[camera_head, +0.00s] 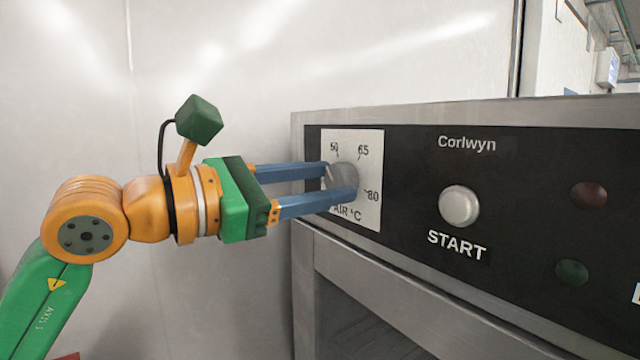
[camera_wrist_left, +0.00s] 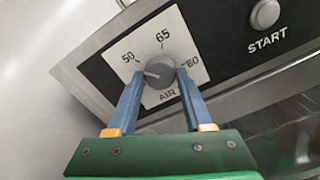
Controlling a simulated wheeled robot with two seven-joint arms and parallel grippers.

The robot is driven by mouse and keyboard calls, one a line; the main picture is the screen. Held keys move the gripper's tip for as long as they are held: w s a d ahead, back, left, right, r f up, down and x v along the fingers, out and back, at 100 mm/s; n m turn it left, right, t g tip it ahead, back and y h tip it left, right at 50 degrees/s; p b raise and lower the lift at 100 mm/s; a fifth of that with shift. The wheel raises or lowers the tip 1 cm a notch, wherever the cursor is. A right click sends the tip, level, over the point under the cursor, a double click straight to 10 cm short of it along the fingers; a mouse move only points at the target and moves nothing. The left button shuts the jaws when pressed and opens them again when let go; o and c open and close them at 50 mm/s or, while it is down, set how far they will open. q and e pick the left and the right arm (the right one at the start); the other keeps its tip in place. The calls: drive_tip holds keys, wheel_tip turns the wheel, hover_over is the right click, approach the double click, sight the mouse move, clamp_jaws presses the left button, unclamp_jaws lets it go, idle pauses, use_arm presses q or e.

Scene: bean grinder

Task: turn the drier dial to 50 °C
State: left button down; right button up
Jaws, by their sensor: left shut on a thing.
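The drier dial (camera_head: 343,176) is a round grey knob on a white plate (camera_head: 369,215) marked 50, 65, 80 and "AIR °C". In the left wrist view the dial (camera_wrist_left: 159,74) has a pale pointer line. The line points left, seemingly a little counterclockwise of the 50 mark (camera_wrist_left: 128,57). My left gripper (camera_head: 340,182) is shut on the dial, with one blue finger on each side. The fingers also flank it in the left wrist view (camera_wrist_left: 159,76). They hide parts of the plate. My right gripper is not in view.
The black panel also carries a round START button (camera_head: 459,206), a dark red lamp (camera_head: 589,195) and a dark green lamp (camera_head: 572,272). The steel drier door (camera_head: 345,262) lies below. A plain pale wall (camera_head: 230,60) stands behind my arm.

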use_arm(q)
drive_tip(key=shift+m, duration=0.5)
drive_tip(key=shift+c, duration=1.5)
unclamp_jaws()
drive_tip(key=shift+w, duration=0.1)
